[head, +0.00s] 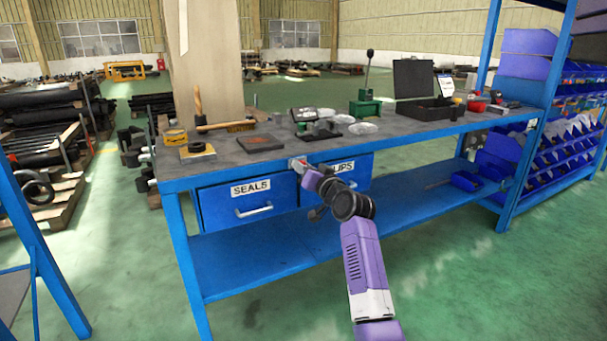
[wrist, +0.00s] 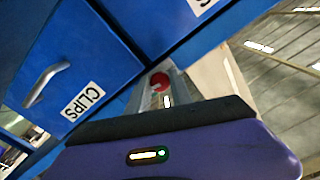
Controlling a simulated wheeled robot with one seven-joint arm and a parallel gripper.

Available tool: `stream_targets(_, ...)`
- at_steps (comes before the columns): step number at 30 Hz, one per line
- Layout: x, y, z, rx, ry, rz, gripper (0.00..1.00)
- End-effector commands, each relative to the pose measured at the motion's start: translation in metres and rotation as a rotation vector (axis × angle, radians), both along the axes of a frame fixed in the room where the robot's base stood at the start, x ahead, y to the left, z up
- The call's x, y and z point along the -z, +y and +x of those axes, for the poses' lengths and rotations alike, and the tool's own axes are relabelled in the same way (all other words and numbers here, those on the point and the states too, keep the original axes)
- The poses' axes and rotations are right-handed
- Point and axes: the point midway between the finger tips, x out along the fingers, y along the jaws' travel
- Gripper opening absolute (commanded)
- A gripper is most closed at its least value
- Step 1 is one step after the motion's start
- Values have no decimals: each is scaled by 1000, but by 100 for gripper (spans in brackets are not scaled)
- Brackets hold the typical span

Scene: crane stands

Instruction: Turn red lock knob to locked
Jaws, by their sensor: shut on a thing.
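The red lock knob (wrist: 159,82) shows in the wrist view as a small red disc with a pale mark, on the blue front between two drawers. My gripper (wrist: 158,94) has its grey fingers at the knob, one on each side, and is shut on it. In the head view my gripper (head: 299,164) reaches the bench front just under the top edge, between the two drawers. There the fingers and wrist largely hide the knob. Whether the knob stands at locked cannot be read.
The SEALS drawer (head: 238,204) and CLIPS drawer (head: 353,171) are both closed, with protruding handles. The bench top (head: 228,160) above holds a brush, a green press (head: 365,103) and a black case. A lower blue shelf (head: 240,267) runs beneath my arm.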

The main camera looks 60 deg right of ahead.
Motion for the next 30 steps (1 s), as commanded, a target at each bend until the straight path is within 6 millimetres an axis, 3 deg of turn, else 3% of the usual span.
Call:
stream_targets(12,4,0,0,-2,118,-164,0)
stream_targets(29,3,0,0,-1,137,-191,0)
stream_targets(30,3,0,0,-1,137,-191,28)
